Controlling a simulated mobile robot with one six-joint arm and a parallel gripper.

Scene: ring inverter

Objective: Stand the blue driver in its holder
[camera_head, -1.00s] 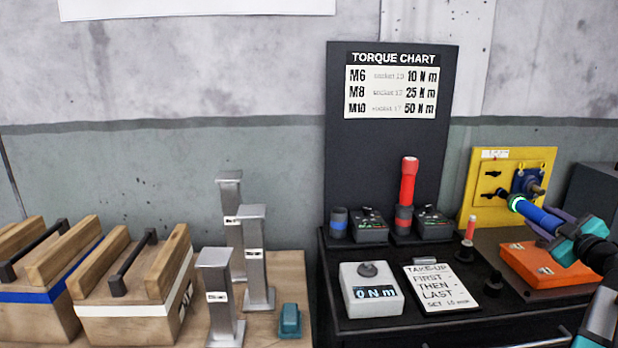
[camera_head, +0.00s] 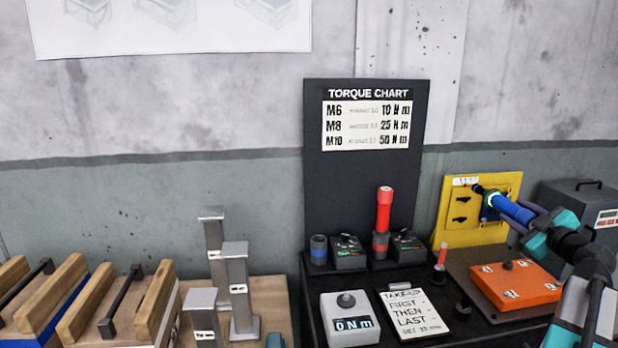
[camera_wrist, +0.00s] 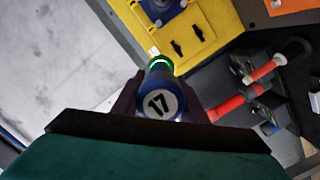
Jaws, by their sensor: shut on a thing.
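My gripper (camera_head: 525,222) is shut on the blue driver (camera_head: 512,208), raised at the right in the head view. The driver is tilted, its green-lit end pointing up and left, in front of the yellow panel. In the wrist view, its cap (camera_wrist: 160,103) marked 17 sits between my fingers (camera_wrist: 158,110). A short dark cup with a blue band (camera_head: 318,250), seemingly the blue driver's holder, stands at the left of the black bench; no driver stands in it. A red driver (camera_head: 384,210) stands upright in a similar red-banded cup.
The yellow panel (camera_head: 455,222) stands behind the held driver. An orange plate (camera_head: 515,287), a torque meter (camera_head: 350,320), a sign card (camera_head: 410,312), and small control boxes (camera_head: 347,255) occupy the bench. The torque chart board (camera_head: 340,180) rises behind the cups.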

